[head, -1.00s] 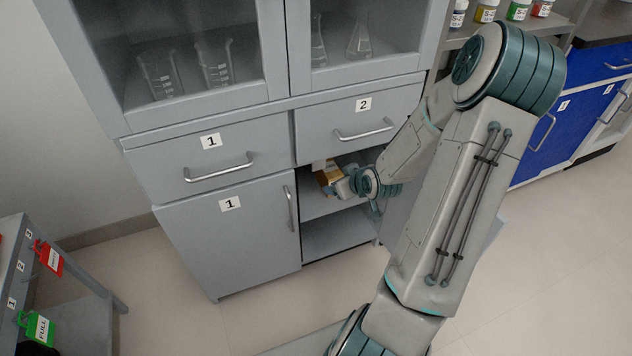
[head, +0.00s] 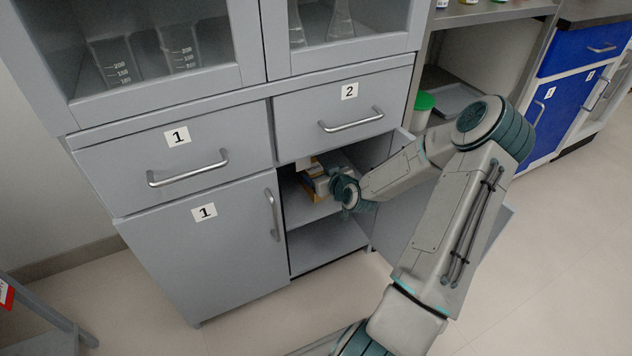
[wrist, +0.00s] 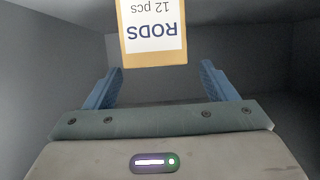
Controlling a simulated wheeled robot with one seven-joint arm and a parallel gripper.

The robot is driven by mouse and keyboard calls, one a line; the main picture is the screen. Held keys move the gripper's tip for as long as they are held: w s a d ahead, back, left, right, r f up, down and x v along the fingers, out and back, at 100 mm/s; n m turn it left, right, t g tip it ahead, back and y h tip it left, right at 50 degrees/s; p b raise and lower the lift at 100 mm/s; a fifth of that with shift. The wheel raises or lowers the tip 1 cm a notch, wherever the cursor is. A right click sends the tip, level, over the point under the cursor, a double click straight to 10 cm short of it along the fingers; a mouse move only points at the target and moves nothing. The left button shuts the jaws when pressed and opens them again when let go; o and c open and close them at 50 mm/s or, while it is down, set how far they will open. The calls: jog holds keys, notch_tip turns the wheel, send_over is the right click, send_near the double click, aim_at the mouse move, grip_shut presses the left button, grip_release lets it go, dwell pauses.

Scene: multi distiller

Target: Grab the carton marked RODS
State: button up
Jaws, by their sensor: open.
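The carton marked RODS (wrist: 152,60) is tan with a white label reading "RODS 12 pcs", upside down in the wrist view. It is cut off by the top edge there. My gripper (wrist: 160,82) is open, with its two blue fingers apart on either side of the carton's lower end in the picture. I cannot tell how far the carton reaches between the fingers. In the head view, my gripper (head: 328,178) is inside the open right-hand compartment of the grey cabinet. A tan carton (head: 309,173) shows beside it, partly hidden.
The compartment has a shelf (head: 303,207) and an empty space below. Its open door (head: 405,212) stands beside my forearm. The closed door marked 1 (head: 205,250) is at left, with handled drawers above. Grey walls surround the gripper in the wrist view.

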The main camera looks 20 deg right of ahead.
aim_at(315, 169)
jog(key=b+x, duration=0.2)
jog(key=x, duration=0.3)
jog(key=shift+s+d+f+b, duration=0.1)
jog(key=shift+f+b, duration=0.1)
jog(key=shift+b, duration=0.1)
jog(key=shift+w, duration=0.25)
jog(key=c, duration=1.2)
jog(key=shift+c, duration=0.2)
jog(key=shift+r, duration=0.15)
